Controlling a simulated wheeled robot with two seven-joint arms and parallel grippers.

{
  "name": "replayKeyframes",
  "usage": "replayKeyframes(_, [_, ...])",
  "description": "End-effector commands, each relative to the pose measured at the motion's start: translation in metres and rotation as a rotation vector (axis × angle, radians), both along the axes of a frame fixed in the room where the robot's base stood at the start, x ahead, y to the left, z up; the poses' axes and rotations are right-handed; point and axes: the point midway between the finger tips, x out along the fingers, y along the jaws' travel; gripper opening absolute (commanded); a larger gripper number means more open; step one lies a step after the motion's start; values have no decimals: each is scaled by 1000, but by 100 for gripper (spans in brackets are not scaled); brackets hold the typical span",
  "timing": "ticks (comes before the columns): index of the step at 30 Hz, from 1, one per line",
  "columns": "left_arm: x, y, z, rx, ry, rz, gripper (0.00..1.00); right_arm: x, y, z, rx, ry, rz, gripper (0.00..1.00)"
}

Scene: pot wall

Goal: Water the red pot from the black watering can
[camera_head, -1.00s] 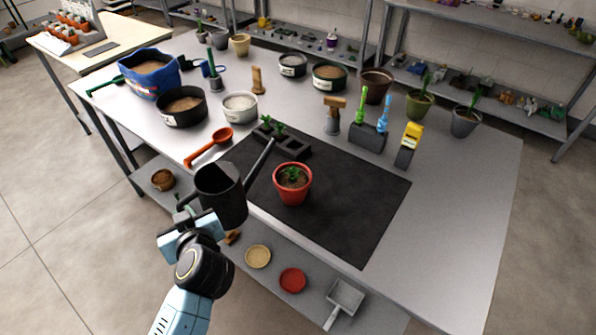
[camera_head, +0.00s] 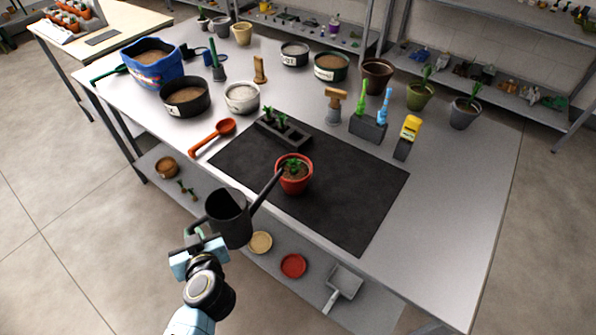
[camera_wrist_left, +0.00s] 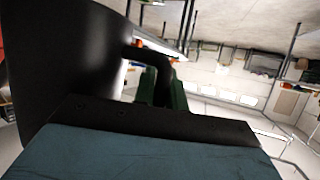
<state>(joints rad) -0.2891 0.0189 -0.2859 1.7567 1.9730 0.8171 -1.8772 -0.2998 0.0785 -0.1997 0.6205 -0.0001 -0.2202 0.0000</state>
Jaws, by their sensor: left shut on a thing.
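The red pot (camera_head: 294,181) stands upright on the black mat, with a small green plant and brown soil in it. The black watering can (camera_head: 231,219) is held off the table's front edge, its spout pointing up and right. The spout tip is by the left rim of the red pot; I cannot tell whether it touches. My left gripper (camera_head: 201,246) is shut on the can's handle. In the left wrist view the can's dark body (camera_wrist_left: 65,55) and curved handle (camera_wrist_left: 150,65) fill the left and middle. My right gripper is not in view.
A black seedling tray (camera_head: 283,132) sits behind the pot on the black mat (camera_head: 345,205). An orange scoop (camera_head: 213,136) lies left of it. A tool holder (camera_head: 368,127) and yellow-topped tool stand to the right. A lower shelf holds saucers and a dustpan (camera_head: 343,287).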

Motion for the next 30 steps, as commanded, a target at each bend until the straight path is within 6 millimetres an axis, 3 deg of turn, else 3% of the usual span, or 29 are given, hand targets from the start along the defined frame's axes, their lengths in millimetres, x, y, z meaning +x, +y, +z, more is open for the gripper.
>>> replayKeyframes(15, [13,-14,54,193,153,1,0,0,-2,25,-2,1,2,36])
replayKeyframes(30, [14,-16,61,227,181,0,0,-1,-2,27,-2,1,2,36])
